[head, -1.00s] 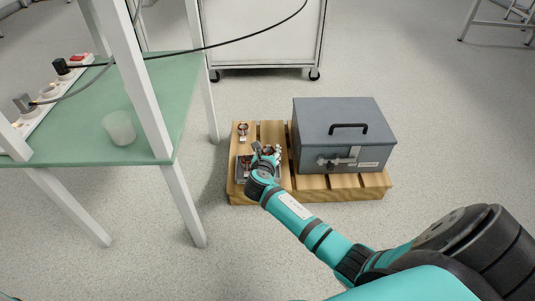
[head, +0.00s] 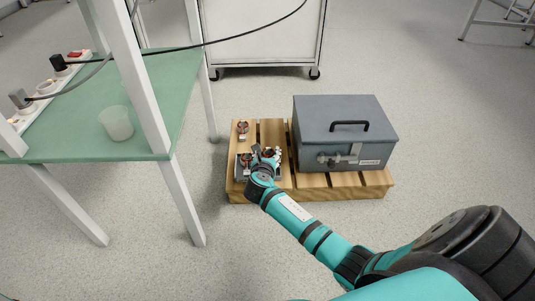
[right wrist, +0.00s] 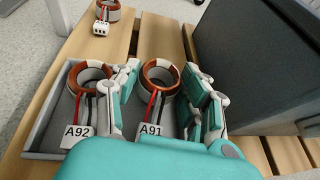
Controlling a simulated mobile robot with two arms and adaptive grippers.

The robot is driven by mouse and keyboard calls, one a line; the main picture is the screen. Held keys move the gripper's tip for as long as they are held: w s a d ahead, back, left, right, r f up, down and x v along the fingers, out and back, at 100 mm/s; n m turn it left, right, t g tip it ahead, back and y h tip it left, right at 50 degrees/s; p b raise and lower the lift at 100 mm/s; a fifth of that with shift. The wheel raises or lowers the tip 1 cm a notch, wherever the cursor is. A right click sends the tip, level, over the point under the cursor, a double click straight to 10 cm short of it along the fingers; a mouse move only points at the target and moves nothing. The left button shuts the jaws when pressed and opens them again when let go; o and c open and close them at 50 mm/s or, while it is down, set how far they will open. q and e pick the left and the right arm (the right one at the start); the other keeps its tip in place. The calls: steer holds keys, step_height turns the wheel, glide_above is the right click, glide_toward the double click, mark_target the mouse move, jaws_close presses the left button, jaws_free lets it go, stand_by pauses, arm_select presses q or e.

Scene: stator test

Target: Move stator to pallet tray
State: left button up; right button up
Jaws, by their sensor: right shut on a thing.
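My right gripper (head: 266,154) is over the grey tray (head: 237,170) on the wooden pallet. In the right wrist view its fingers (right wrist: 162,80) are on both sides of a copper-and-white stator (right wrist: 160,76) with red and black leads and a tag A91, and are shut on it. A second stator (right wrist: 90,76), tagged A92, sits in the tray (right wrist: 42,128) to its left. I cannot tell whether A91 touches the tray floor. A third stator (right wrist: 108,10) lies on the pallet slats behind the tray; it also shows in the head view (head: 242,127). My left gripper is out of view.
A grey metal case (head: 345,130) with a black handle stands on the pallet (head: 345,190), close to the right of the tray. A green-topped table (head: 165,110) with white legs stands left, bearing a translucent cup (head: 116,123). A white wheeled cabinet (head: 262,35) is behind.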

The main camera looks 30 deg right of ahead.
steer(key=shift+f, duration=0.85)
stand_by(0.4)
steer(key=o, duration=1.3)
steer(key=shift+o, duration=0.2)
steer(key=shift+f, duration=0.1)
steer(key=shift+s, duration=0.1)
steer(key=v, duration=0.7)
steer(key=shift+s+a+r, duration=0.1)
steer(key=shift+a+r, duration=0.05)
steer(key=shift+r, duration=0.05)
